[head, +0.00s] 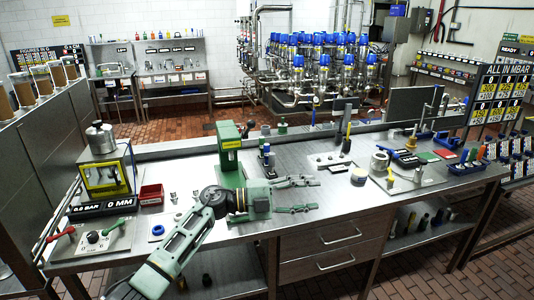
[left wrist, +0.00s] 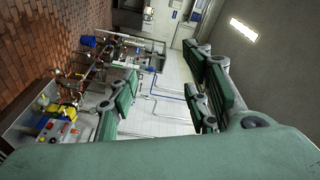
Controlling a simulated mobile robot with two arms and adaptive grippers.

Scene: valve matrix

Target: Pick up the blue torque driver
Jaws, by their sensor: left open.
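My left gripper (head: 314,193) reaches over the front of the steel bench, its two green-grey fingers spread and pointing right, with nothing between them. Its fingers also show spread in the left wrist view (left wrist: 165,85). Which item is the blue torque driver is hard to tell at this size. A small upright blue-topped item (head: 267,152) stands behind the fingers, beside the green press. My right gripper is not in view.
The green press (head: 229,155) stands just behind my left gripper. A gauge stand (head: 107,172) and a red bin (head: 151,194) are at left. The front middle of the bench is clear.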

